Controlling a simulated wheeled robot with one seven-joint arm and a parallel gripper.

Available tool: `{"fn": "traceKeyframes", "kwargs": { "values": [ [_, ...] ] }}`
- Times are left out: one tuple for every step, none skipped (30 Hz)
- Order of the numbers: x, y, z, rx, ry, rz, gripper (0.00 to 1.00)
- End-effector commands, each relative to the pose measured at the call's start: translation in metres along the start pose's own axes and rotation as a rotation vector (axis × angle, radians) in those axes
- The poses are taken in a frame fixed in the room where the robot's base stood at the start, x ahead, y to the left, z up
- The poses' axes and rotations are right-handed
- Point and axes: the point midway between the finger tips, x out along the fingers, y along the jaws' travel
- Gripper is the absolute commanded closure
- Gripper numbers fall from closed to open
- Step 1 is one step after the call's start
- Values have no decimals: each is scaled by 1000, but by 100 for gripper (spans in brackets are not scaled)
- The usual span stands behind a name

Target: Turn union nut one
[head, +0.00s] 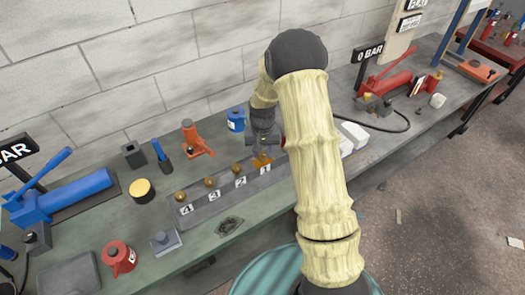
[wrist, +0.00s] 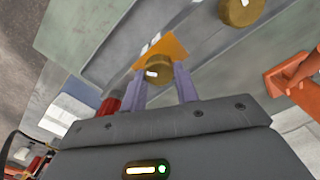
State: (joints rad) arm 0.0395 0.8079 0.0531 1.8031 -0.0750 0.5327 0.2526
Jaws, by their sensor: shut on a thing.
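Union nut one (wrist: 157,70) is a brass round fitting by an orange plate (wrist: 176,46). My gripper (wrist: 166,82) is shut on it, with one finger at each side in the wrist view. In the head view my gripper (head: 262,147) points down onto the nut above the "1" label (head: 265,170), and my arm's end partly hides the nut. Several more brass nuts stand in a row on the dark grey strip, at label 2 (head: 240,182), label 3 (head: 213,196) and label 4 (head: 186,210). The neighbouring nut (wrist: 240,11) shows at the wrist view's top.
An orange jack (head: 195,140), a blue cylinder (head: 236,119) and a blue bottle (head: 162,157) stand behind the strip. White blocks (head: 353,134) lie right of my arm. A red pump (head: 387,84) with a black hose is further right. The bench front (head: 215,240) is partly clear.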

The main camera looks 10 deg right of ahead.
Motion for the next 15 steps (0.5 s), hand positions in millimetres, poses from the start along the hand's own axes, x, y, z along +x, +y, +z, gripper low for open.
{"fn": "traceKeyframes", "kwargs": {
  "values": [
    [-1,0,0,-42,0,-1,93],
    [-1,0,0,-72,0,0,93],
    [-1,0,0,-110,1,0,93],
    [-1,0,0,-137,0,0,93],
    [-1,0,0,-165,0,0,93],
    [-1,0,0,-204,0,0,93],
    [-1,0,0,-233,0,0,93],
    [-1,0,0,-261,0,0,93],
    [-1,0,0,-298,0,0,93],
    [-1,0,0,-327,0,0,93],
    [-1,0,0,-357,0,0,93],
    [-1,-1,0,-394,0,0,93],
    [-1,-1,0,-421,0,0,93],
    [-1,-1,0,-449,0,0,93],
    [-1,0,0,-484,0,1,93]
  ]
}}
